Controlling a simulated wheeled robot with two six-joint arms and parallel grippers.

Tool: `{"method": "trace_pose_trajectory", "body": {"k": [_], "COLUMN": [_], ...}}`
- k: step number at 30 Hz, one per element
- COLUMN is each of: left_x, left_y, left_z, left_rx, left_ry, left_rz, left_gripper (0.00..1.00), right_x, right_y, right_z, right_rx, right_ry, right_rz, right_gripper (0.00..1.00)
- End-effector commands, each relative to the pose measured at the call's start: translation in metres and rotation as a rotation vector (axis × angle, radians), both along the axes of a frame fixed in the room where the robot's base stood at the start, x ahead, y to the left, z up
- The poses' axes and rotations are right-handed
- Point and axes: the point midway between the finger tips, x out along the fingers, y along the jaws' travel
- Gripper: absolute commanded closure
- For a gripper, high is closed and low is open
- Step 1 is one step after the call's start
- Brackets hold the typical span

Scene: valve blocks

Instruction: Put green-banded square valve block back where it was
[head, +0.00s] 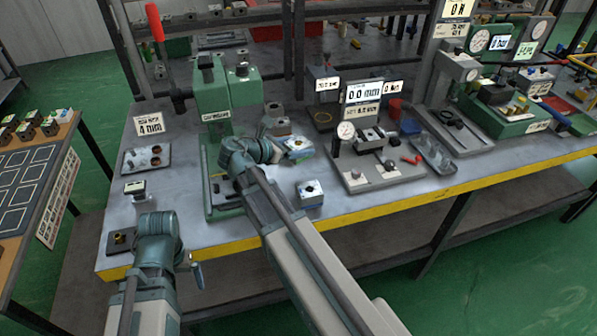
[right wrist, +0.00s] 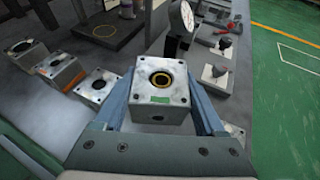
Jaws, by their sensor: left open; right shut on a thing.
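The green-banded square valve block (right wrist: 158,88) is a pale block with a dark round bore and a green mark on its face. My right gripper (right wrist: 160,108) is shut on it, one finger on each side. In the head view my right wrist is over the bench and a block (head: 298,146) shows just right of it, apparently the held one. Whether it touches the bench is unclear. My left gripper (head: 157,226) is at the bench's front left, open; its fingertips are hidden by its own wrist.
Other blocks (right wrist: 62,70) stand left of the held one in the right wrist view. A blue-banded block (head: 310,193) stands near the bench's front edge (head: 350,219). A green press (head: 212,90) is behind my right wrist. A gauge fixture (head: 365,160) stands to the right.

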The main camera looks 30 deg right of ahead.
Motion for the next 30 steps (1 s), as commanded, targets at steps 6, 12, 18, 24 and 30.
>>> {"method": "trace_pose_trajectory", "body": {"k": [6,12,18,24,30], "left_x": [0.000,0.000,0.000,0.000,0.000], "left_y": [0.000,0.000,0.000,0.000,0.000], "left_z": [-0.038,-0.038,-0.053,-0.076,-0.075], "left_rx": [0.000,0.000,0.000,0.000,0.000], "left_ry": [0.000,0.000,0.000,0.000,0.000], "left_rz": [0.000,0.000,0.000,0.000,0.000], "left_gripper": [0.00,0.00,0.00,0.00,0.00], "right_x": [0.000,0.000,0.000,0.000,0.000], "right_y": [0.000,0.000,0.000,0.000,0.000], "right_z": [-0.038,-0.038,-0.052,-0.076,-0.075], "right_rx": [-0.002,-0.002,-0.002,-0.002,-0.002], "right_ry": [0.000,0.000,0.000,0.000,0.000], "right_rz": [0.000,0.000,0.000,0.000,0.000], "right_gripper": [1.00,1.00,1.00,1.00,1.00]}}
